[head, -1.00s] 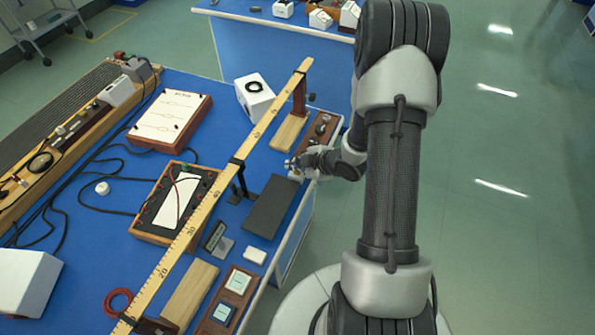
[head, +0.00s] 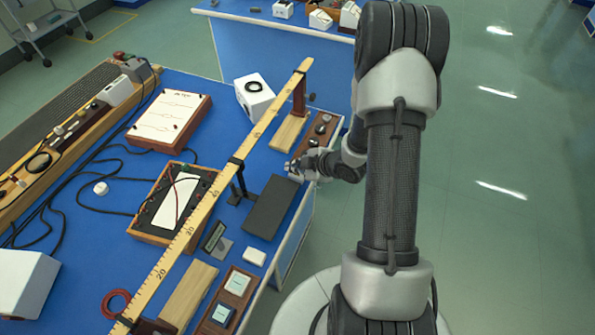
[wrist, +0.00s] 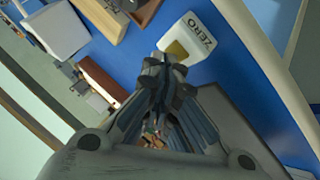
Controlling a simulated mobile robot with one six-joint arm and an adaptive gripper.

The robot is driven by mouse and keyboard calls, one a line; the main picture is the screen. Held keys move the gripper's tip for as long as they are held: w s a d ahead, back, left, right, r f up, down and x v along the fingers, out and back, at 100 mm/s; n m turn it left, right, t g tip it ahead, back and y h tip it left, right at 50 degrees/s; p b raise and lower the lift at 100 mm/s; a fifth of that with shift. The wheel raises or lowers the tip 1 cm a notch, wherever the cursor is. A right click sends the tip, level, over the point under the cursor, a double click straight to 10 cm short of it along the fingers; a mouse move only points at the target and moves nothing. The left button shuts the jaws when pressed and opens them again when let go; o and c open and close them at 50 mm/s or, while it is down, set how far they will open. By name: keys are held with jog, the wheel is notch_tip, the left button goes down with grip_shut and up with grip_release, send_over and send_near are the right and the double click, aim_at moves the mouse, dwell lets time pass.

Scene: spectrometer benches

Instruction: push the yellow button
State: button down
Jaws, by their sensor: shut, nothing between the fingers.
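A white box marked ZERO (wrist: 192,40) sits on the blue bench in the wrist view. A yellow button (wrist: 178,50) shows on its face, close to my fingertips and partly covered by them. My gripper (wrist: 162,62) is shut and empty, its tips overlapping the button's lower left edge in the picture. I cannot tell whether they touch it. In the head view my gripper (head: 291,168) is low over the bench's right edge, beside the dark grey plate; the button is not discernible there.
A dark grey plate (head: 270,206) lies just below my gripper in the head view. A long yellow ruler (head: 205,205) spans the bench on supports to the left. A brown board with knobs (head: 322,130) lies behind my gripper. Open floor is right of the bench.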

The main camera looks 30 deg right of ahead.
jog(key=shift+f, duration=0.2)
jog(key=shift+r, duration=0.1)
jog(key=shift+r+p, duration=0.6)
jog(key=shift+r, duration=0.2)
jog(key=shift+r+p, duration=2)
jog(key=shift+r, duration=0.55)
